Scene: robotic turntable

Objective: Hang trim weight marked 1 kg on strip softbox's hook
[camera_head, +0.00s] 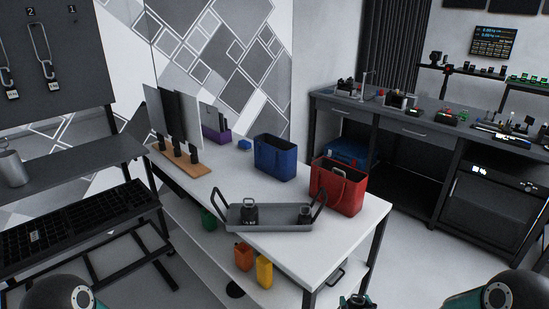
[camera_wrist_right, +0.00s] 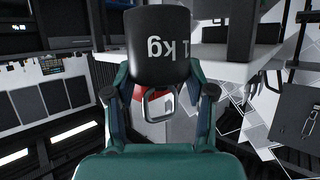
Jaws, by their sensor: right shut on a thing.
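The trim weight (camera_wrist_right: 160,45) is a black cylinder with white "1 kg" lettering, upside down in the right wrist view. Its metal loop (camera_wrist_right: 158,105) sits between the fingers of my right gripper (camera_wrist_right: 160,96), which is shut on the weight. In the head view only the top of my right gripper (camera_head: 356,300) shows at the bottom edge, in front of the table; the held weight is not clear there. My left gripper is out of view. I cannot pick out the strip softbox or its hook in either view.
A white table (camera_head: 300,245) holds a grey handled tray (camera_head: 275,222) with dark weights (camera_head: 250,214), a red bag (camera_head: 338,188), a blue bag (camera_head: 275,158) and upright panels on a wooden base (camera_head: 180,160). A dark workbench (camera_head: 410,125) stands behind right; a dark shelf (camera_head: 75,180) stands left.

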